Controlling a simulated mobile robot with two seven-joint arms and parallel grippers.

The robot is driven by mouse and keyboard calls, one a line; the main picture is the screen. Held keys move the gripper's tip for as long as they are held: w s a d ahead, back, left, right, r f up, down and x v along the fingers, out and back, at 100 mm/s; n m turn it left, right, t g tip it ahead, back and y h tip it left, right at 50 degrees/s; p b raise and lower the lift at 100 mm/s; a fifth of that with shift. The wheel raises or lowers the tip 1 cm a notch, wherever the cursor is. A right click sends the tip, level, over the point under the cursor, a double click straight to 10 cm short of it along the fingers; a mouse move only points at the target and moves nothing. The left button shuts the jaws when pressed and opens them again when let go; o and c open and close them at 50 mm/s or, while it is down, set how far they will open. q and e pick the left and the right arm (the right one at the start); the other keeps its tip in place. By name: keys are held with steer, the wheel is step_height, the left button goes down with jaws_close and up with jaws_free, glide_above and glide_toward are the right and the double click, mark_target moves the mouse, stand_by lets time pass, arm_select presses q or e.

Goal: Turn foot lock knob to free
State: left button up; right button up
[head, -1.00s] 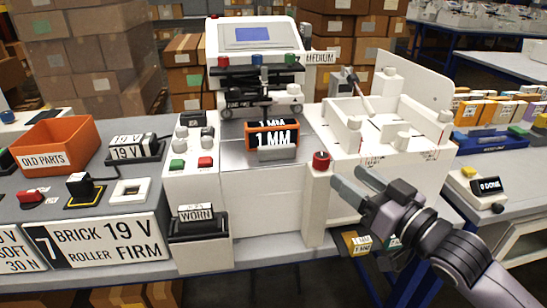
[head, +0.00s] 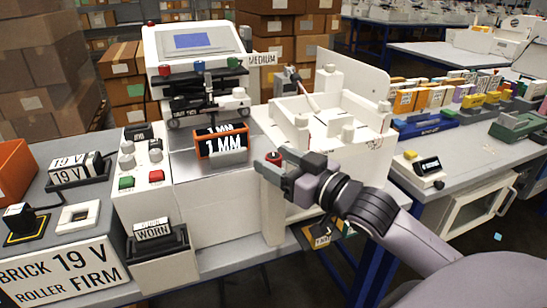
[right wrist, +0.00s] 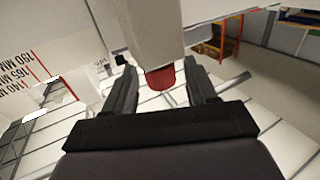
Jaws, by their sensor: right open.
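A red knob (head: 273,156) tops a white post at the front right of the white plotter machine (head: 215,165); I take it as the foot lock knob, though no label for it is readable. My right gripper (head: 266,164) is at the top of this post, its fingers near the knob and partly covering it. In the right wrist view, the red knob (right wrist: 160,78) sits between the two spread fingers of the right gripper (right wrist: 162,82), with a visible gap on each side. My left gripper is not in view.
An orange-framed 1 MM block (head: 221,142) sits on the machine's bed. A white walled tray (head: 335,115) stands just behind my right gripper. A WORN holder (head: 157,240) is at the front left.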

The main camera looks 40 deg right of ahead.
steer(key=shift+w+a, duration=0.15)
steer(key=shift+w, duration=0.5)
steer(key=c, duration=0.9)
steer(key=shift+c, duration=0.2)
